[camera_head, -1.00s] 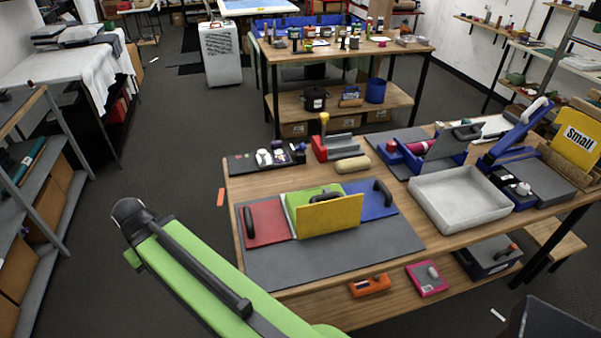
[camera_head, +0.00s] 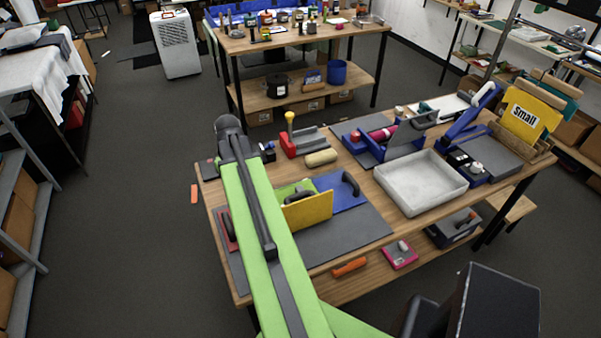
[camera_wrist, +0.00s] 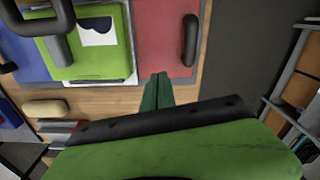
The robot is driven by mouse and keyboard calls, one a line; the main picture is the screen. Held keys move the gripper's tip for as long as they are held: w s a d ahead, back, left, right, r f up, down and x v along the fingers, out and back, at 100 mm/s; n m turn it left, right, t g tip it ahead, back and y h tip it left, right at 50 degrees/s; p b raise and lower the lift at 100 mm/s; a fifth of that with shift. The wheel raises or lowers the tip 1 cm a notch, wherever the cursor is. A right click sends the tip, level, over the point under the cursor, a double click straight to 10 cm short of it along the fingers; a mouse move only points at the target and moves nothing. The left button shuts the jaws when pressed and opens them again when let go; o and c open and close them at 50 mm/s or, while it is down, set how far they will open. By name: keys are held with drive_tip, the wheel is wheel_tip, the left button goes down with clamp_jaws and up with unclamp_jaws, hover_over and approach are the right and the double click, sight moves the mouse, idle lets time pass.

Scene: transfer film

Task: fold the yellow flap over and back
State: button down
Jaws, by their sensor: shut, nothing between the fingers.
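The yellow flap (camera_head: 307,211) stands raised and tilted at the front of the folding board (camera_head: 345,235) in the head view. A green panel (camera_head: 289,188) lies behind it; the wrist view also shows that panel (camera_wrist: 90,65), with a white and dark shape on it. A blue panel (camera_head: 340,188) with a black handle is to the right. The red panel (camera_wrist: 165,35), with a black handle (camera_wrist: 190,40), is mostly hidden by my arm in the head view. My gripper (camera_wrist: 158,78) is shut and empty, appearing by the red panel's edge in the wrist view. It touches nothing I can make out.
A beige roller (camera_head: 321,158) and a red tool with a yellow knob (camera_head: 289,143) lie behind the board. A white tray (camera_head: 420,207) stands to the right, with blue fixtures beyond it. The board's grey front right area is bare.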

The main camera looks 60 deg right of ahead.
sight(296, 189)
drive_tip(key=s+d+r+m+p, duration=0.1)
drive_tip(key=s+d+r+p, duration=0.15)
drive_tip(key=s+d, duration=0.5)
drive_tip(key=s+d+r+m+p, duration=0.1)
drive_tip(key=s+d+r, duration=0.2)
drive_tip(key=s+d, duration=0.4)
drive_tip(key=f+b, duration=0.3)
drive_tip(key=w+f+b, duration=0.1)
drive_tip(key=f+b, duration=0.3)
drive_tip(key=d+f+b, duration=0.1)
drive_tip(key=f+b, duration=0.3)
drive_tip(key=shift+w+f, duration=0.2)
drive_tip(key=shift+w, duration=0.1)
drive_tip(key=s+a+r+p, duration=0.1)
drive_tip(key=s+a+r, duration=0.1)
drive_tip(key=s, duration=0.1)
drive_tip(key=shift+s+a+p, duration=0.1)
drive_tip(key=shift+a+p, duration=0.1)
drive_tip(key=shift+p, duration=0.2)
drive_tip(key=shift+d, duration=0.1)
